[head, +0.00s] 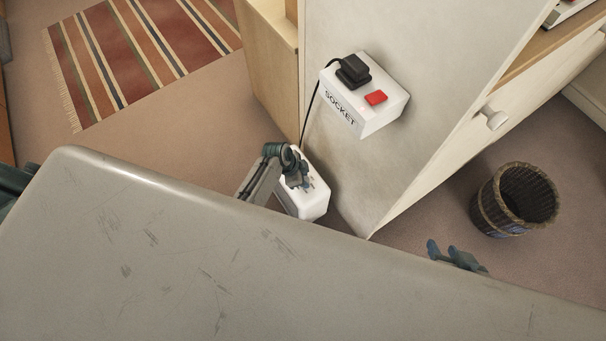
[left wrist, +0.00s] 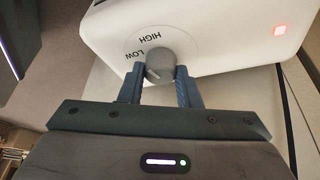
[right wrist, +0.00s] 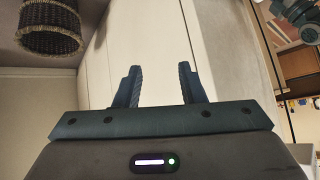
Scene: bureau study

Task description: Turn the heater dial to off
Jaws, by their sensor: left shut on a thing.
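The heater (head: 308,204) is a white box on the floor beside the cabinet; it also fills the top of the left wrist view (left wrist: 225,30). Its round grey dial (left wrist: 159,66) sits on a white disc marked HIGH and LOW. A red light (left wrist: 280,30) glows on the heater. My left gripper (left wrist: 160,78) is shut on the dial, one finger on each side. In the head view my left gripper (head: 298,176) hides part of the heater. My right gripper (right wrist: 158,75) is open and empty; it also shows in the head view (head: 455,254).
A white socket box (head: 350,110) with a black plug (head: 353,71) and red switch (head: 376,97) is on the cabinet side. A dark cord runs down from the plug. A wicker basket (head: 490,205) stands at right. A striped rug (head: 140,50) lies at upper left.

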